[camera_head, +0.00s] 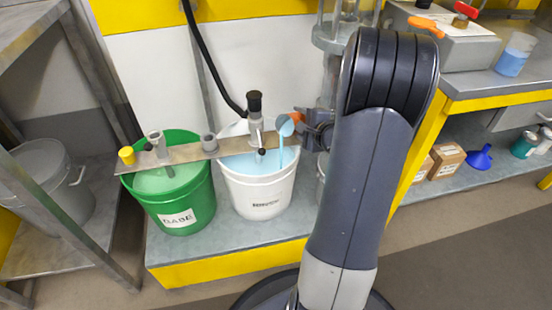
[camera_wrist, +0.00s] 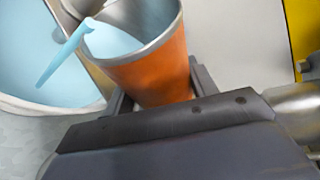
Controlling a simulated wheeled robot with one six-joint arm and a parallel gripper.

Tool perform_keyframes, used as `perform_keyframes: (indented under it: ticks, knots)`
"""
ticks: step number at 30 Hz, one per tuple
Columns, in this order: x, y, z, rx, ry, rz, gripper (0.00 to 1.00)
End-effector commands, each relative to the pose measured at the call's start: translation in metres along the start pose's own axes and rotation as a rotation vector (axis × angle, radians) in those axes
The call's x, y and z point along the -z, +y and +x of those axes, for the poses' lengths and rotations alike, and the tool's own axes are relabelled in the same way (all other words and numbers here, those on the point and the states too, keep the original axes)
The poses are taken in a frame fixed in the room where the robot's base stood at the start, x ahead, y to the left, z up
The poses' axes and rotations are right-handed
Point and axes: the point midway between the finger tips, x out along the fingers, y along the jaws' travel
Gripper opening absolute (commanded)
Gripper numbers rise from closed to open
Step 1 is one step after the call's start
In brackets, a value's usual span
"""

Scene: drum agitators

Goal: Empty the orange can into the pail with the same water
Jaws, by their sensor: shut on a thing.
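The orange can (camera_wrist: 155,72) is in my gripper (camera_wrist: 155,100), with the fingers on both sides of it in the wrist view. In the head view the can (camera_head: 288,124) is tilted over the right side of the white pail (camera_head: 262,198). A stream of light blue liquid (camera_head: 281,152) falls from its lip into the pail. Light blue liquid still shows inside the can in the wrist view. The pail holds liquid of a like blue, and its label is too small to read surely.
A metal bar (camera_head: 190,158) with agitator fittings spans both pails, with a black-capped shaft (camera_head: 255,115) over the white one. A black hose hangs behind. A bench at right holds a cup of blue liquid (camera_head: 513,55). A blue funnel (camera_head: 479,158) and boxes sit on the lower shelf.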

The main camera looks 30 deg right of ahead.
Motion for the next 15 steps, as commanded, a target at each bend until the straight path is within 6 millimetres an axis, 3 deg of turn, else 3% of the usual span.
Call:
perform_keyframes:
  ticks: [15]
  knots:
    - [-0.001, -0.0026, -0.0009, 0.014, 0.007, -0.032, 0.25]
